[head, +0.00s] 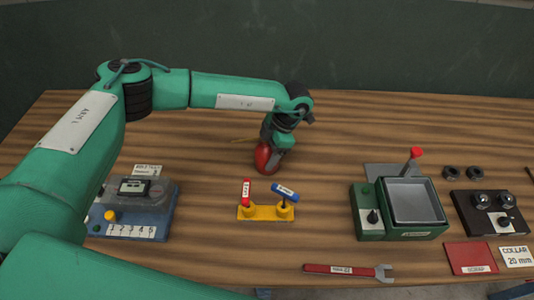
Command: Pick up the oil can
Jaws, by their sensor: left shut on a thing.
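The oil can (266,160) is red and rounded, with a thin spout pointing left, and sits around the middle of the wooden table. My left gripper (274,144) comes down over it from above and is shut on it. The gripper hides the can's upper part. I cannot tell whether the can touches the table or is slightly raised. My right gripper is not in view.
A yellow stand (263,212) with red and blue handled tools is just in front of the can. A grey-blue gauge box (160,215) is at left, a green tray unit (412,232) at right. A red-handled wrench (345,271) lies near the front edge.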

